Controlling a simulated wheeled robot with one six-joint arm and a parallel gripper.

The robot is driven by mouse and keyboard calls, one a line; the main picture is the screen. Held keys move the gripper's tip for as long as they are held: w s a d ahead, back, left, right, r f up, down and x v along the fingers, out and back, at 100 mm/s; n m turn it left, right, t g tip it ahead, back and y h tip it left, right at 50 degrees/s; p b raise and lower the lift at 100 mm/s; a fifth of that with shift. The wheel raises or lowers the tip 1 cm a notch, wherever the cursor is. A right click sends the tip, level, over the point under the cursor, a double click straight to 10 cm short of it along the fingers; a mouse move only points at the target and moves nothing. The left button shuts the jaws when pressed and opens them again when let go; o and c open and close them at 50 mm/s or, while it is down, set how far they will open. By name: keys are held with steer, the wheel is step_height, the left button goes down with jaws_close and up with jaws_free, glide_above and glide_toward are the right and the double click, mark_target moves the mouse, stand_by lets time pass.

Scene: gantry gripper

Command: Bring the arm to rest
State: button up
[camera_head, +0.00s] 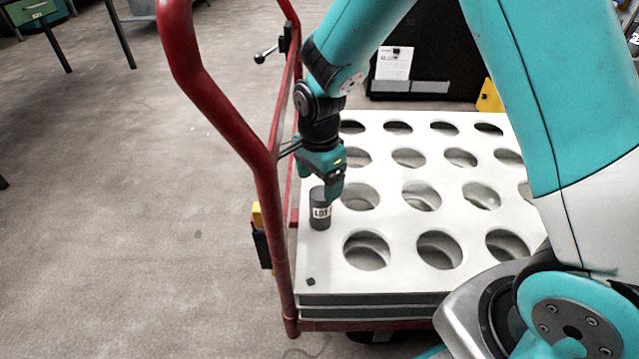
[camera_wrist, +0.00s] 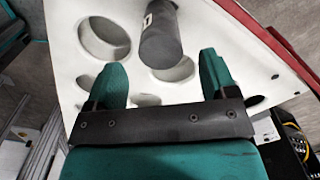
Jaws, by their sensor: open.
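My teal arm reaches down from the top of the head view. My gripper (camera_head: 330,185) hangs over the left edge of a white tray (camera_head: 385,277) with round holes. A dark grey cylinder (camera_head: 320,212) with a white label stands on the tray's left margin, right by the gripper. In the wrist view my gripper (camera_wrist: 160,80) has its two teal fingers apart, with nothing held between them. The cylinder (camera_wrist: 161,35) shows just beyond the fingertips; I cannot tell whether a finger touches it.
The tray sits on a cart with a red tubular handle (camera_head: 228,115) rising at its left. A black case (camera_head: 430,60) with a white sheet stands behind the tray. A table with a green box (camera_head: 35,8) is at the far left. The floor at left is clear.

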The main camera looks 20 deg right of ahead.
stand_by(0.4)
steer(key=shift+s+d+f+b, duration=0.1)
steer(key=shift+s+d+b, duration=0.1)
steer(key=shift+b, duration=0.35)
steer(key=s+a+r+n+y+p, duration=0.1)
steer(key=s+a+r+n+y, duration=0.1)
steer(key=s+r+n, duration=0.85)
steer(key=s+a+r+n+y, duration=0.2)
steer(key=s+a+r+n, duration=0.1)
steer(key=s+r+n, duration=0.7)
step_height(320, 180, up, 33)
steer(key=s+n+p, duration=0.1)
steer(key=p, duration=3.4)
steer(key=shift+d+r, duration=0.15)
